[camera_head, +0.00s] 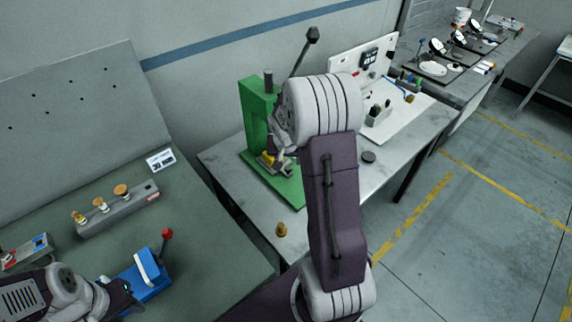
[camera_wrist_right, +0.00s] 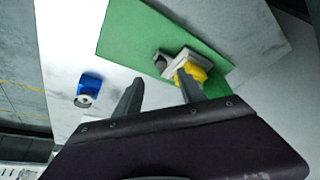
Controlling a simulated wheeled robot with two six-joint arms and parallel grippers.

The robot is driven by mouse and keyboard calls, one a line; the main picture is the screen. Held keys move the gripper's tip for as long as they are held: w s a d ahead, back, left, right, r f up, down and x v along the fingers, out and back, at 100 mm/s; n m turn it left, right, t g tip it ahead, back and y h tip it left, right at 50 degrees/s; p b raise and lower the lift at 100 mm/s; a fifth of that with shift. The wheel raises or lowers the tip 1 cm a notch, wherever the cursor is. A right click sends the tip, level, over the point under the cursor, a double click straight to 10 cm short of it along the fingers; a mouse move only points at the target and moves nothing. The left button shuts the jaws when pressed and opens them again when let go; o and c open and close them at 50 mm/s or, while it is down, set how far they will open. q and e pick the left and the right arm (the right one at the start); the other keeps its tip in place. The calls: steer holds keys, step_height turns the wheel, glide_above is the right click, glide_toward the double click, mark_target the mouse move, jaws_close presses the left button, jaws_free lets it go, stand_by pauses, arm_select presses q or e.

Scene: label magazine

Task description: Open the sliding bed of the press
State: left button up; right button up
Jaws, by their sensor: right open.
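The green press (camera_head: 257,118) stands on the grey table, with a black-knobbed lever (camera_head: 312,36) rising behind my right arm. Its small grey bed (camera_wrist_right: 172,62) with a yellow part (camera_wrist_right: 192,70) lies over the green base plate; the yellow part also shows in the head view (camera_head: 266,160). My right gripper (camera_wrist_right: 158,90) is open. One finger is right by the yellow part, overlapping it in the wrist view; I cannot tell whether they touch. The other finger is apart from it. My arm hides part of the press. My left gripper (camera_head: 128,290) is at the lower left, by a blue device.
The blue device (camera_head: 150,274) has a red-knobbed lever (camera_head: 166,235). A grey block with several orange-topped pegs (camera_head: 118,212) lies on the left table. A brass piece (camera_head: 281,229) and a dark disc (camera_head: 368,156) stand near the press. A white board (camera_head: 397,115) stands farther right.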

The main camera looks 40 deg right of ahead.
mark_target(288, 168)
steer(key=x, duration=0.8)
steer(key=shift+w+f, duration=0.15)
jaws_close()
stand_by(1.0)
